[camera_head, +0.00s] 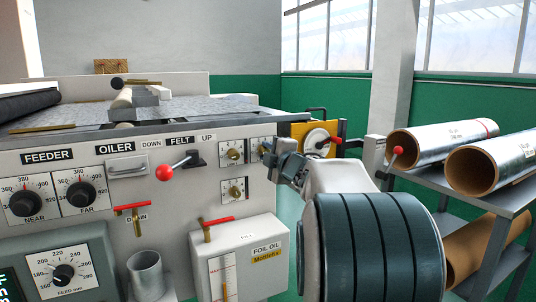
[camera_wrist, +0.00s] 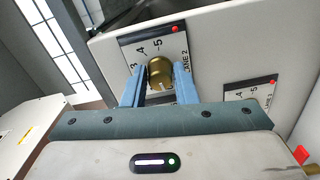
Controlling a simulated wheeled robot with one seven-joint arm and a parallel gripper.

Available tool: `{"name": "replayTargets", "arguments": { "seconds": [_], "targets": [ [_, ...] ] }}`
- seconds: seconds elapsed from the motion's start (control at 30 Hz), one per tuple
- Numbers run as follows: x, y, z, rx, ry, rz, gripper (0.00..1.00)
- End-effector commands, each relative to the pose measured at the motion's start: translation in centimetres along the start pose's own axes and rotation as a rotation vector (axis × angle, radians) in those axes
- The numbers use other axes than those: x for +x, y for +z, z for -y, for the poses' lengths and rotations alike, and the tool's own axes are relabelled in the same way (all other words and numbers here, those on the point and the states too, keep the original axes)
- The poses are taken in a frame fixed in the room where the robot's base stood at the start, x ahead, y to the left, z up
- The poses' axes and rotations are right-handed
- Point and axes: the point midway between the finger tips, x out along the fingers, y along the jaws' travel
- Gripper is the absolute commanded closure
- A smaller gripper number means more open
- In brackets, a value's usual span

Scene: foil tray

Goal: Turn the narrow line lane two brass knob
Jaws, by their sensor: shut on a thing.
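My gripper (camera_wrist: 160,82) is shut on this knob, one blue finger on each side. A pale mark shows low on the knob's face. In the head view my gripper (camera_head: 270,160) is at the right end of the machine's front panel, in front of the rightmost small dial plate (camera_head: 260,144), and hides part of it.
Another dial plate (camera_wrist: 252,92) lies nearby in the wrist view. The head view shows two more brass knobs, one left (camera_head: 233,153) and one lower (camera_head: 235,190). A red-knobbed lever (camera_head: 165,172), foil oil tank (camera_head: 242,262) and roll rack (camera_head: 500,205) stand around.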

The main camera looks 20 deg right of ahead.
Motion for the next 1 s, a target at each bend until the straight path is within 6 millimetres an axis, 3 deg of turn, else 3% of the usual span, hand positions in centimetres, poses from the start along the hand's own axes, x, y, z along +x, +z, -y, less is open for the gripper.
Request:
{"name": "replayTargets", "arguments": {
  "seconds": [0.17, 0.2, 0.23, 0.27, 0.67, 1.0],
  "targets": [
    [0.0, 0.0, 0.0, 0.0, -0.001, 0.0, 0.97],
    [0.0, 0.0, 0.0, 0.0, -0.001, 0.0, 0.63],
    [0.0, 0.0, 0.0, 0.0, -0.001, 0.0, 0.55],
    [0.0, 0.0, 0.0, 0.0, -0.001, 0.0, 0.52],
    [-0.9, 0.0, -0.1, 0.001, 0.001, 0.001, 0.52],
    [-7.7, 0.0, -0.3, 0.001, 0.002, 0.003, 0.52]
  ]
}}
